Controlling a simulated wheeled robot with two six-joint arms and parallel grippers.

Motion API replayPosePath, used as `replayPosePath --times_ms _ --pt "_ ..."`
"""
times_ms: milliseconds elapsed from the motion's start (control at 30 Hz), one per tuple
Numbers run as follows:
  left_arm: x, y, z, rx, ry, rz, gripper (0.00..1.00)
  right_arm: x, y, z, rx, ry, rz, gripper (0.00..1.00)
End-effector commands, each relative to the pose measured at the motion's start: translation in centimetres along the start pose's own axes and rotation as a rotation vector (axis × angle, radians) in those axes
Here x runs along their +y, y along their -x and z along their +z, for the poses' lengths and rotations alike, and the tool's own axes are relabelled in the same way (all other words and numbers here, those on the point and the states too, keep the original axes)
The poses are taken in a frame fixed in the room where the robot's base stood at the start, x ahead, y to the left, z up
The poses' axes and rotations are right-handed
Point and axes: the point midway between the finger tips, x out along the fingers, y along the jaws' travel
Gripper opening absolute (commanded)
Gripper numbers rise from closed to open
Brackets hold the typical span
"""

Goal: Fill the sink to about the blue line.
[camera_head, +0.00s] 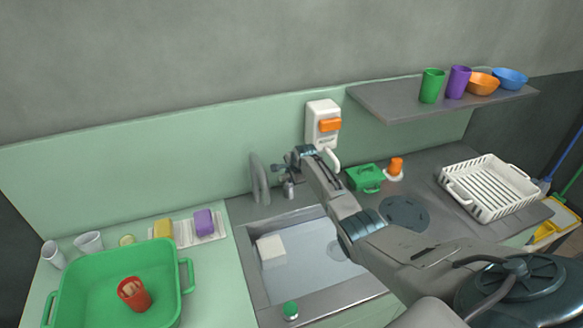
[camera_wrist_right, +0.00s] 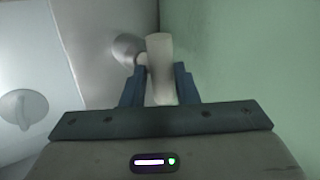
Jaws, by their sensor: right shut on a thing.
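The sink (camera_head: 258,283) is set into the counter, with a pale bluish surface inside that looks like water. I cannot make out the blue line. The grey tap (camera_head: 260,180) stands behind the sink. My right gripper (camera_head: 289,168) is at the tap, and in the right wrist view (camera_wrist_right: 160,85) its fingers are shut on a pale, rounded tap handle (camera_wrist_right: 159,55). A round grey drain piece (camera_wrist_right: 22,107) shows in the basin. A white block (camera_head: 270,247) is at the sink's left side. My left gripper is out of view.
A green tub (camera_head: 95,285) holding a red cup (camera_head: 134,293) stands at the left. A sponge tray (camera_head: 200,236) is behind it. A white rack (camera_head: 490,188) is at the right. A shelf (camera_head: 395,100) holds cups and bowls. My right arm crosses the sink's right side.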

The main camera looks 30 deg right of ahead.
Motion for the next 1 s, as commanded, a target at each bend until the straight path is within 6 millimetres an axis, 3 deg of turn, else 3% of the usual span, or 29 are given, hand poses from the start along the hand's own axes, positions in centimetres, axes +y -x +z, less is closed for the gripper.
replayPosePath --times_ms 133,533,567,633,1000 --pt "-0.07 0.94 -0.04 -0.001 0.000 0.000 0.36 -0.50 0.29 0.14 0.043 -0.064 -0.009 0.04" --pt "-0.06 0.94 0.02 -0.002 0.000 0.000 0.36 -0.56 0.20 0.05 0.059 -0.088 -0.014 0.04" --pt "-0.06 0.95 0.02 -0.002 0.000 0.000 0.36 -0.57 0.21 0.05 0.059 -0.088 -0.014 0.31" --pt "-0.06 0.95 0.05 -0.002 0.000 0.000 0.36 -0.56 0.20 0.06 0.058 -0.087 -0.014 0.45" --pt "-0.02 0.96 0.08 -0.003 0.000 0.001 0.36 -0.24 0.27 0.10 0.058 -0.086 -0.007 0.45"
